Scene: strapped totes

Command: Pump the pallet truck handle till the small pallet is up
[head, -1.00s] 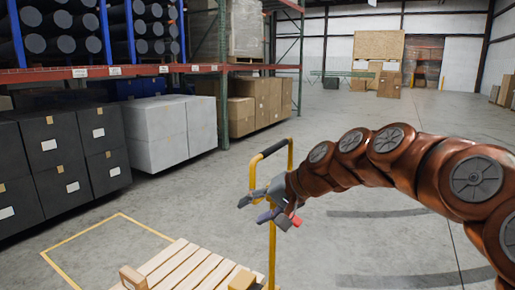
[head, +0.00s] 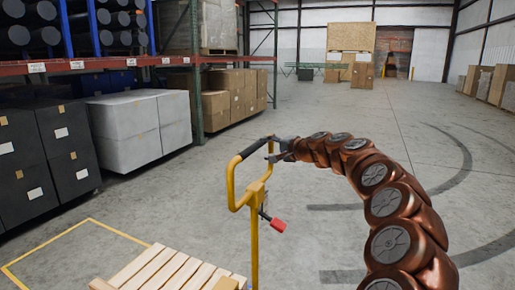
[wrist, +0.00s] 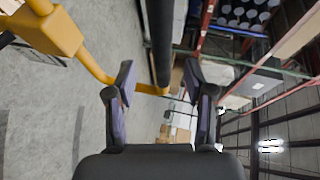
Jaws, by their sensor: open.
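The yellow pallet truck handle (head: 256,192) stands upright in the head view, with a black grip bar (head: 254,147) across its top and a red lever (head: 278,226) on its post. My gripper (head: 272,141) is at the right end of the grip bar. In the wrist view my gripper (wrist: 158,70) is open, with the black grip bar (wrist: 161,35) between or just beyond its fingertips; contact cannot be told. The yellow frame (wrist: 60,32) also shows there. The small wooden pallet (head: 165,270) is partly in view at the bottom; its height off the floor cannot be told.
A yellow floor outline (head: 65,232) lies left of the pallet. Black crates (head: 70,150), white crates (head: 125,130) and brown cartons (head: 220,97) stand along the rack (head: 120,63) at the left.

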